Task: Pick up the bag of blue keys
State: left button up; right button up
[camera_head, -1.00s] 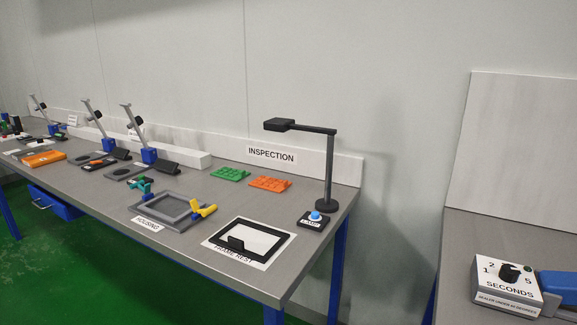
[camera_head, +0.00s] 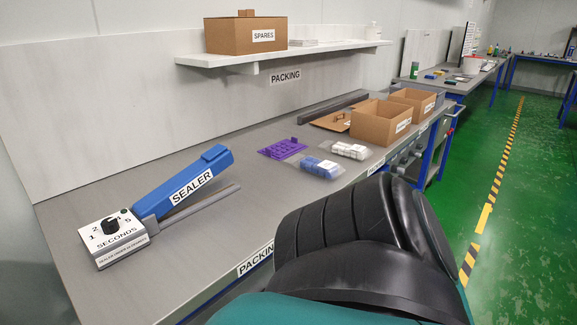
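The bag of blue keys (camera_head: 318,167) lies flat on the grey packing bench (camera_head: 235,232), near its front edge. It is a clear bag with a block of blue keys and a white label. A similar bag of white keys (camera_head: 350,150) lies just behind it to the right. Neither of my grippers is in view. A large dark arm part of mine fills the lower middle and covers some of the bench front.
Open cardboard boxes (camera_head: 380,125) stand to the right. A shelf (camera_head: 290,52) holds a SPARES box (camera_head: 246,36).

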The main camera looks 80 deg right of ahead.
aim_at(325, 168)
jog(key=z, duration=2.65)
jog(key=u, duration=0.75)
jog(key=i+l+u, duration=0.1)
jog(key=l+u, duration=0.25)
jog(key=u, duration=0.15)
jog(key=l+u, duration=0.65)
jog(key=l, duration=0.2)
jog(key=k+l+u, duration=0.1)
jog(key=l+u, duration=0.15)
jog(key=l, duration=0.1)
